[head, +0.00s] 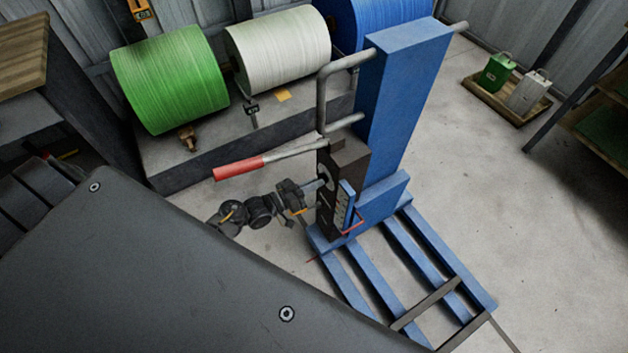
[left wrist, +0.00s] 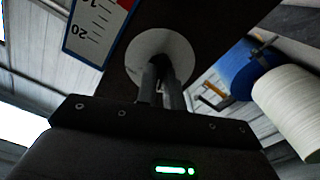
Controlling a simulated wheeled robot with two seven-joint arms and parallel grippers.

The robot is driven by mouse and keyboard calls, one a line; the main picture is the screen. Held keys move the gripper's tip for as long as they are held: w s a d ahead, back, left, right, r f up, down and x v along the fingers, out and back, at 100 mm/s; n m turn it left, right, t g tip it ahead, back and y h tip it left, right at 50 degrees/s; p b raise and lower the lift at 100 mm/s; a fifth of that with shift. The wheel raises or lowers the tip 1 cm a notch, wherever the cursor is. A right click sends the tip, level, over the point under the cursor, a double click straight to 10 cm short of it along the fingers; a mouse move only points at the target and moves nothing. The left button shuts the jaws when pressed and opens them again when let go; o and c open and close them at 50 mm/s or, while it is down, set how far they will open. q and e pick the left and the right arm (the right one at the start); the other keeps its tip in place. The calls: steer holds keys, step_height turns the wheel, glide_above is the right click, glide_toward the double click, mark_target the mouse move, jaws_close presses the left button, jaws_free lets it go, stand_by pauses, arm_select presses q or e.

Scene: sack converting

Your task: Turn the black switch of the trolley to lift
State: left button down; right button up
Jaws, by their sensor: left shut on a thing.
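The blue trolley (head: 405,85) stands right of centre in the head view, with its forks toward the front. A dark box (head: 346,165) is fixed to its left side. My left gripper (head: 313,185) reaches this box from the left and is shut at its side face. In the left wrist view the two fingers (left wrist: 162,85) are closed together in front of a round pale disc (left wrist: 140,52) on the dark face. The black switch is hidden by the fingers, so its setting cannot be read. My right gripper is not in view.
A red-handled lever (head: 239,169) sticks out left above my left arm. A numbered scale plate (head: 346,204) is on the box. Green (head: 170,80), white (head: 278,48) and blue rolls (head: 375,15) stand behind. A tray (head: 491,97) with two canisters lies at the back right. The right floor is clear.

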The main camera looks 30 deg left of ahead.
arm_select(q)
steer(key=n, duration=0.2)
steer(key=n+p, duration=0.1)
steer(key=n, duration=0.1)
steer(key=shift+s+d+f+p, duration=0.1)
steer(key=shift+s+d+p, duration=0.05)
steer(key=shift+p, duration=0.15)
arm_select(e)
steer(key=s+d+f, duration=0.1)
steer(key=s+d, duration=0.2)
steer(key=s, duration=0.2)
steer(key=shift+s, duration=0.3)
arm_select(q)
steer(key=c, duration=1.5)
jaws_free()
steer(key=shift+n, duration=0.3)
steer(key=v, duration=1)
steer(key=shift+s+a, duration=0.25)
steer(key=shift+a, duration=0.05)
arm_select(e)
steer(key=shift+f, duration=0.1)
